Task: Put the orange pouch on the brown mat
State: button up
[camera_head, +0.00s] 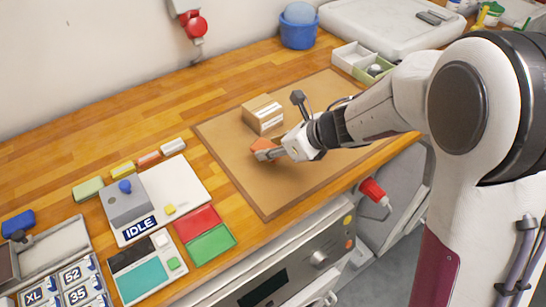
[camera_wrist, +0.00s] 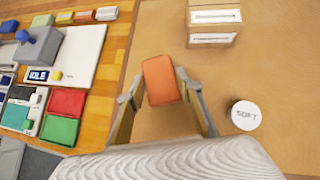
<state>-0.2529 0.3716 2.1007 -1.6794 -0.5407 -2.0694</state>
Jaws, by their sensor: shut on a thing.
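The orange pouch (camera_wrist: 161,80) is between the two fingers of my gripper (camera_wrist: 160,95) in the wrist view. In the head view the pouch (camera_head: 263,145) shows at the tip of my gripper (camera_head: 268,153), partly hidden by the fingers. My gripper is shut on the pouch. Both are over the brown mat (camera_head: 290,190), near its left part. I cannot tell whether the pouch touches the mat or hangs a little above it. The mat also fills the right side of the wrist view (camera_wrist: 275,70).
A cardboard box (camera_head: 263,115) stands on the mat just behind my gripper. A white round piece marked SOFT (camera_wrist: 245,115) lies on the mat to the right. The mat's front is clear.

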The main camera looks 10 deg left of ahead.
aim_at(273, 167)
jog(key=shift+f, duration=0.25)
jog(key=shift+f, duration=1.9)
jog(key=shift+f, duration=0.1)
jog(key=o, duration=1.3)
jog(key=shift+v, duration=6.1)
